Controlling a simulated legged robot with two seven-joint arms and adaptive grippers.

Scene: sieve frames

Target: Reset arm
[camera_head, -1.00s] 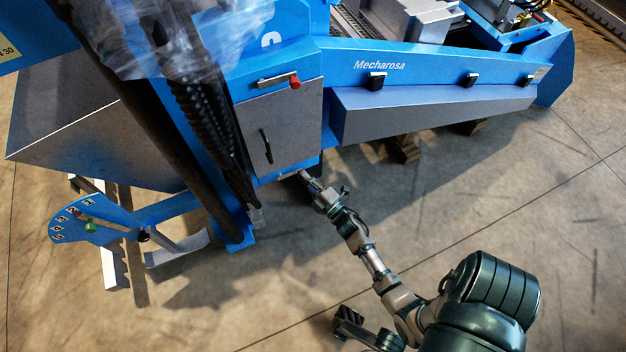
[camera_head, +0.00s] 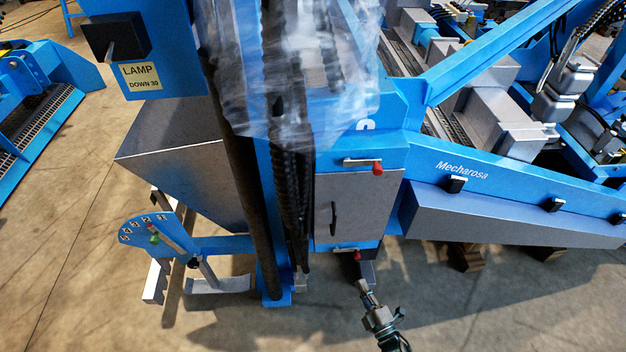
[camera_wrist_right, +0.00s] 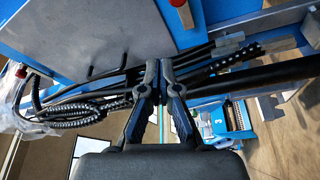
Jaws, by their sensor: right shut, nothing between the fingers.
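My right gripper (camera_head: 363,286) is in the lower middle of the head view, just below the grey cabinet door (camera_head: 357,210) of the blue machine (camera_head: 390,150). It is shut and empty. In the right wrist view its fingertips (camera_wrist_right: 160,72) meet in front of black hoses, below the grey panel (camera_wrist_right: 110,40). A lower handle with a red knob (camera_head: 357,255) is just above the gripper, with a small gap in the picture. An upper handle with a red knob (camera_head: 377,168) is above the door. My left gripper is not in view.
Black hoses (camera_head: 290,180) and plastic wrap (camera_head: 290,80) hang left of the door. A blue lever plate with numbers (camera_head: 150,232) stands at the lower left. A lamp box (camera_head: 115,38) is at the upper left. The floor (camera_head: 480,315) at lower right is clear.

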